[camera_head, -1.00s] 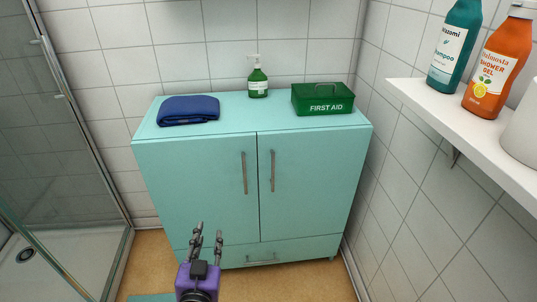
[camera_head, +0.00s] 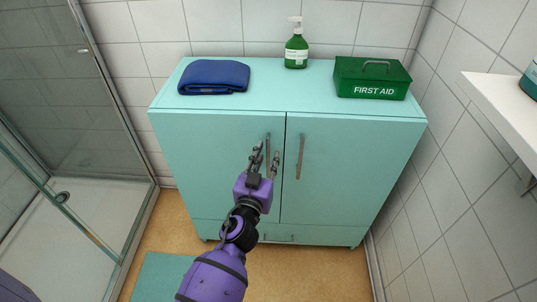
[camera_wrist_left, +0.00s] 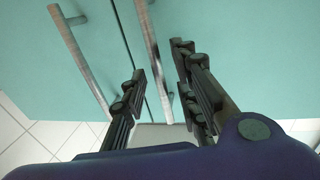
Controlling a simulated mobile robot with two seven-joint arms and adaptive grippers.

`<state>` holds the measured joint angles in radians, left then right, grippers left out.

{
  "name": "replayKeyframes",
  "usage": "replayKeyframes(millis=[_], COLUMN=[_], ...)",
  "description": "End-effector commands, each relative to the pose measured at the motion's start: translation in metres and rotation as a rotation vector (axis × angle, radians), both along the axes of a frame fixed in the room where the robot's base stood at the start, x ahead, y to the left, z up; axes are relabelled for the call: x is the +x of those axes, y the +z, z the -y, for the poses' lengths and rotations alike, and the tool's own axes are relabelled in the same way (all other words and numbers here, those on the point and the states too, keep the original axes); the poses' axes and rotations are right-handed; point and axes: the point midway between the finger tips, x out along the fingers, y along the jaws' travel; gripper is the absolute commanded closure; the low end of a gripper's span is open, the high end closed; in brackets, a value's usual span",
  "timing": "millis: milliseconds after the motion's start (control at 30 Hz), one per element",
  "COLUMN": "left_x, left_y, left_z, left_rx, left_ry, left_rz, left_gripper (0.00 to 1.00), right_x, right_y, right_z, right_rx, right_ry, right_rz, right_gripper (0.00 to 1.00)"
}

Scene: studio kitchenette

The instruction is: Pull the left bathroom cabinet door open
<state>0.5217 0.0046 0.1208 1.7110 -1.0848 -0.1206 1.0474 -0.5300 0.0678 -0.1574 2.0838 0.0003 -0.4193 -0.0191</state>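The turquoise cabinet has a left door (camera_head: 210,160) and a right door (camera_head: 350,165), both shut, with upright metal bar handles near the middle seam. My left gripper (camera_head: 265,161) is in front of the left door's handle (camera_head: 268,141), its fingers apart. In the left wrist view the left gripper (camera_wrist_left: 160,88) is open, and what looks like the same handle (camera_wrist_left: 151,48) runs between its fingers. I cannot tell whether either finger touches it. The other handle (camera_wrist_left: 75,52) is outside the fingers. My right gripper is not in view.
A folded blue towel (camera_head: 214,77), a green soap bottle (camera_head: 296,50) and a green first aid box (camera_head: 372,80) stand on the cabinet top. A glass shower (camera_head: 60,130) is at left, a white wall shelf (camera_head: 505,105) at right. A turquoise mat (camera_head: 155,275) lies on the floor.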

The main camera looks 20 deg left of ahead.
Motion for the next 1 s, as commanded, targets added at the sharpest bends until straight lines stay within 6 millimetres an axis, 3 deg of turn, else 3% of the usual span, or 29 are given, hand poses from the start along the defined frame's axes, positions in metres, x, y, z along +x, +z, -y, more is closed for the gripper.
replayKeyframes(millis=[133,400,633,1000], left_x=[0.0118,0.0136,0.0135,0.013], left_y=[-0.0002,-0.0006,-0.0005,-0.0004], left_z=[-0.0011,-0.0013,-0.0012,-0.0012], left_rx=[0.002,0.001,0.001,0.001], left_ry=[0.001,0.001,0.001,0.0], left_rz=[-0.001,-0.001,-0.001,-0.001], left_gripper=[0.72,0.72,1.0,1.0], right_x=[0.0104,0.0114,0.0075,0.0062], right_y=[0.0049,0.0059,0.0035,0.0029], right_z=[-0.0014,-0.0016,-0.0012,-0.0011], right_rx=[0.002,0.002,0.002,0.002], right_ry=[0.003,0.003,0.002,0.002], right_rz=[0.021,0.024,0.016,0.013], right_gripper=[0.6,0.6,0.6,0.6])
